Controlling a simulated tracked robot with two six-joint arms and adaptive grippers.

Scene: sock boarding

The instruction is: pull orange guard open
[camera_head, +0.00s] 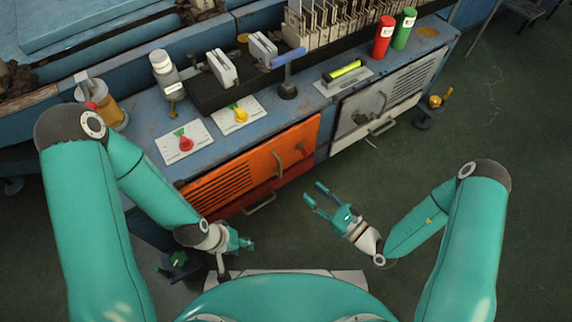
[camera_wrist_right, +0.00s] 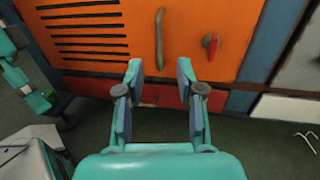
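The orange guard (camera_head: 240,172) is a slotted panel on the front of the blue bench, and it looks closed. It has a dark curved handle (camera_wrist_right: 160,38) and a red latch (camera_wrist_right: 211,45) to the right of the handle in the right wrist view. My right gripper (camera_head: 314,192) is open and empty, in front of the guard and apart from it. In the right wrist view its fingers (camera_wrist_right: 160,75) point toward the guard, below the handle. My left gripper (camera_head: 248,243) is low in front of the bench; its finger opening is too small to tell.
A red drawer (camera_head: 240,200) with a handle lies below the guard. A grey panel (camera_head: 385,100) is to its right.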

